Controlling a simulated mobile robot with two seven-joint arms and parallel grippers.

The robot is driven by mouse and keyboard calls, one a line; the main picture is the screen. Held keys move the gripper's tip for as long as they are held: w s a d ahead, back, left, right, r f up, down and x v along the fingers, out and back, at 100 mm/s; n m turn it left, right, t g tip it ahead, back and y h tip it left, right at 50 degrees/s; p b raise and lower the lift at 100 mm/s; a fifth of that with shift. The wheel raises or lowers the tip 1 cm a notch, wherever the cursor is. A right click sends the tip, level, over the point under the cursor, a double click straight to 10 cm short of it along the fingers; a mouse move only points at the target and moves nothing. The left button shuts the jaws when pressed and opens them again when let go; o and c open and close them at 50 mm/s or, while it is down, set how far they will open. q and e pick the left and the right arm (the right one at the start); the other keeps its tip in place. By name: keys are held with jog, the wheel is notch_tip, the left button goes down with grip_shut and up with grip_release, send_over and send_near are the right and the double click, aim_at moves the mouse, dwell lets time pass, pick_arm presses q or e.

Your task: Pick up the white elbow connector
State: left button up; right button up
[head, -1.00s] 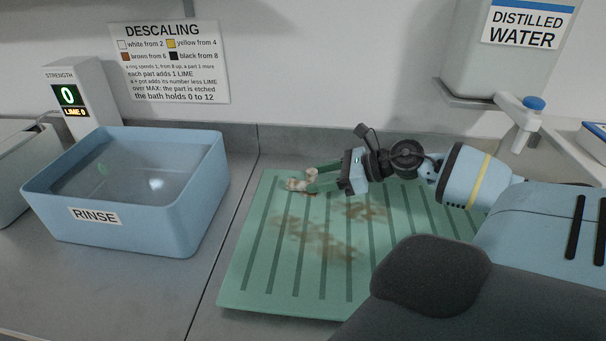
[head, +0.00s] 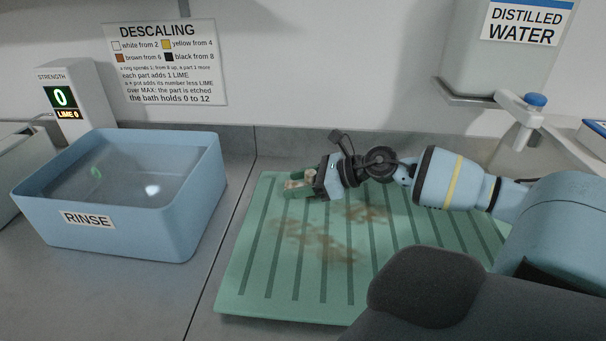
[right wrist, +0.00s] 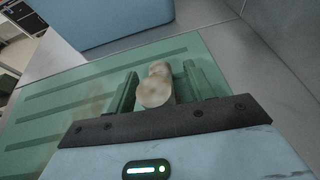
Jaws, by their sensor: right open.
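The white elbow connector (right wrist: 156,86) lies on the green ribbed mat (head: 265,290), with brownish staining on its off-white surface. In the right wrist view it sits between the two green fingers of my right gripper (right wrist: 160,88), which are open on either side of it. A gap shows at the right finger; the left finger is close to the connector. In the head view my right gripper (head: 297,186) is low over the mat's far left corner, and its fingers partly hide the connector (head: 294,184). My left gripper is not in view.
A blue rinse tub (head: 190,235) with liquid stands left of the mat. A strength display (head: 66,90) stands behind it. A distilled water tank (head: 500,65) with a tap (head: 530,112) hangs at the right. Brown stains mark the mat, which is otherwise clear.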

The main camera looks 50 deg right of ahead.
jog(key=shift+c, duration=0.4)
jog(key=c, duration=1)
jog(key=shift+o, duration=0.2)
jog(key=shift+r, duration=0.1)
